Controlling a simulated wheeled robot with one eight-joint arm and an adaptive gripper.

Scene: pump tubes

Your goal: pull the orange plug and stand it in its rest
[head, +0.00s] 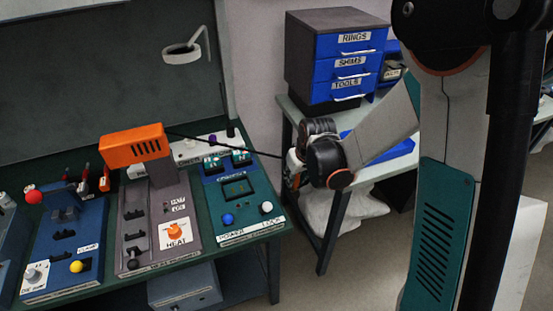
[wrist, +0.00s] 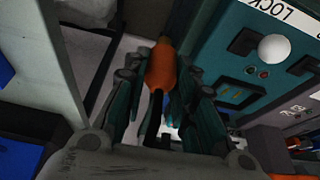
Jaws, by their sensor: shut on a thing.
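The orange plug (wrist: 161,66) shows in the wrist view between the dark teal fingers of my gripper (wrist: 160,98). The gripper is shut on it. In the head view my gripper (head: 292,170) is right of the teal-green control box (head: 239,204), off the bench's right end, and the plug is hidden or too small to make out. A thin dark line (head: 225,145), apparently a cable, runs from near the orange housing (head: 133,145) towards my gripper. I cannot make out the plug's rest for certain.
The control box carries a blue knob (head: 228,219) and a white knob (head: 266,208); the white knob also shows in the wrist view (wrist: 273,48). A heat sealer (head: 160,222) stands left of it. A side table (head: 349,123) with a blue drawer cabinet (head: 338,66) is behind my gripper.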

